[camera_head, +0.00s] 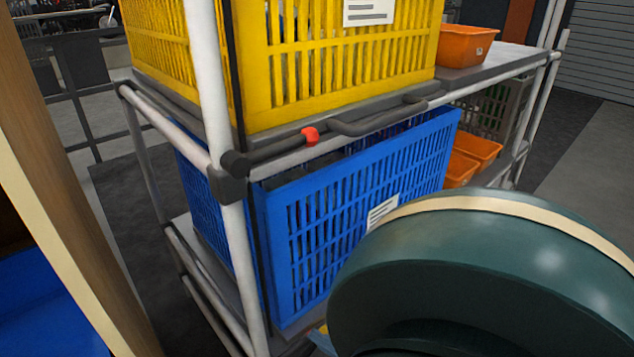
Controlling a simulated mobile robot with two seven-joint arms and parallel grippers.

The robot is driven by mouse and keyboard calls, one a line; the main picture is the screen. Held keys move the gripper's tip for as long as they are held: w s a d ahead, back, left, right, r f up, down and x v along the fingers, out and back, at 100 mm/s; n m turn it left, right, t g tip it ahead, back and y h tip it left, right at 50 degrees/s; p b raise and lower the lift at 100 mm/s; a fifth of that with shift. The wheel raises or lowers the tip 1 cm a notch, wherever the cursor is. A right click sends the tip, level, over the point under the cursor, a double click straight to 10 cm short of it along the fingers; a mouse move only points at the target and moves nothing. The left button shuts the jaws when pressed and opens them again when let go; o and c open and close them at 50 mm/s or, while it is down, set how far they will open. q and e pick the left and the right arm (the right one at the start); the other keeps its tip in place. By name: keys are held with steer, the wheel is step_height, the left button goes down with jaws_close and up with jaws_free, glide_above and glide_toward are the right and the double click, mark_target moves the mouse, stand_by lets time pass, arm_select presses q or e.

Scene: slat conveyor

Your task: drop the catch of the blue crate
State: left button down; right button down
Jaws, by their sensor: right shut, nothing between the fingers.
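The blue crate (345,215) stands on the lower shelf of the rack. It has slotted walls and a white label. A dark bar (270,152) with a red band (310,135) and a cranked grip (375,122) runs along the upper shelf's front edge, above the crate's front wall. I cannot tell whether this bar is the catch. A dark green rounded part of my right arm (480,275) fills the lower right and covers the crate's lower right corner. My right gripper is shut and well below the bar; its fingertips are not clearly seen. My left gripper is out of view.
A yellow crate (345,70) sits on the upper shelf, with an orange bin (465,47) to its right. A pale upright post (210,90) stands at the rack's near corner. More orange bins (475,148) are below. A wooden edge (60,190) rises at left.

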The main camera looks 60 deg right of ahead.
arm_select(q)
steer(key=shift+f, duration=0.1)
arm_select(e)
steer(key=shift+s+d+f, duration=0.1)
steer(key=shift+s+f, duration=0.1)
steer(key=shift+f, duration=0.15)
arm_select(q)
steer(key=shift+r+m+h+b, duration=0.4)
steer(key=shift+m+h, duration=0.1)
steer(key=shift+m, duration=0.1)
arm_select(e)
steer(key=v, duration=1.2)
steer(key=shift+s, duration=0.35)
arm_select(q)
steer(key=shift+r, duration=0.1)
arm_select(e)
steer(key=shift+s+r, duration=0.1)
